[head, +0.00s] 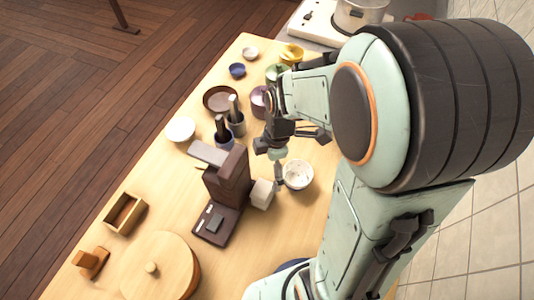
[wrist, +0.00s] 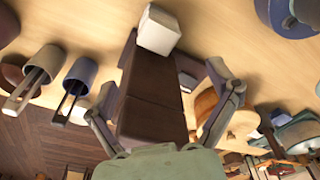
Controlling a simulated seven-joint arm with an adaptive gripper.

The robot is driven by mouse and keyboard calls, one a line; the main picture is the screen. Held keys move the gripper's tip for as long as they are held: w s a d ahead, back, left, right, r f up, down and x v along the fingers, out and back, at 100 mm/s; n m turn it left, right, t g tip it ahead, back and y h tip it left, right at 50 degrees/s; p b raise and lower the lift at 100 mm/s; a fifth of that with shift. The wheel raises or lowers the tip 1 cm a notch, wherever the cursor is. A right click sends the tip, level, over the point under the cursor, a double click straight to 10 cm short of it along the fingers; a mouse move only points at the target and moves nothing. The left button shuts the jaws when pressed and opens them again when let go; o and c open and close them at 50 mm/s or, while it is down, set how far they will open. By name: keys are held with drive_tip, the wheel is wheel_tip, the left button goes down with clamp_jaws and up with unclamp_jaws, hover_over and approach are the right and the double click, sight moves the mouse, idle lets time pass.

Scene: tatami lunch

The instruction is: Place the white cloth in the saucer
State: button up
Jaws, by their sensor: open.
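My gripper (wrist: 162,84) is open, with its two fingers spread on either side of a tall dark brown block in the wrist view; no cloth shows held in it. In the head view it hangs over the middle of the table. A small white boxy thing (head: 262,194) stands against the brown block; it also shows in the wrist view (wrist: 158,30). I cannot tell whether it is the cloth. A pale flat piece (head: 208,153) lies at the block's upper left. A brown round dish (head: 221,104) and a white round dish (head: 180,129) stand farther back; which is the saucer is unclear.
The brown block (head: 228,176) stands close to my gripper. A white bowl (head: 298,174) is right of it. A round wooden lid (head: 160,268) and an open wooden box (head: 125,213) are at the front left.

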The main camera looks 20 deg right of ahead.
drive_tip(key=s+a+r+m, duration=0.2)
drive_tip(key=s+r+m, duration=0.3)
drive_tip(key=m, duration=0.2)
drive_tip(key=shift+r, duration=0.35)
drive_tip(key=s+r+m, duration=0.1)
drive_tip(key=s+m, duration=0.1)
drive_tip(key=m, duration=0.1)
drive_tip(key=s+r+m, duration=0.1)
drive_tip(key=s+m, duration=0.1)
drive_tip(key=s+a+r+m, duration=0.1)
drive_tip(key=s+m, duration=0.2)
drive_tip(key=shift+r+m+h, duration=0.15)
drive_tip(key=shift+m+h, duration=0.15)
drive_tip(key=shift+c, duration=1.1)
drive_tip(key=shift+s+m, duration=0.25)
drive_tip(key=shift+m, duration=0.15)
drive_tip(key=c, duration=0.4)
drive_tip(key=shift+c, duration=0.2)
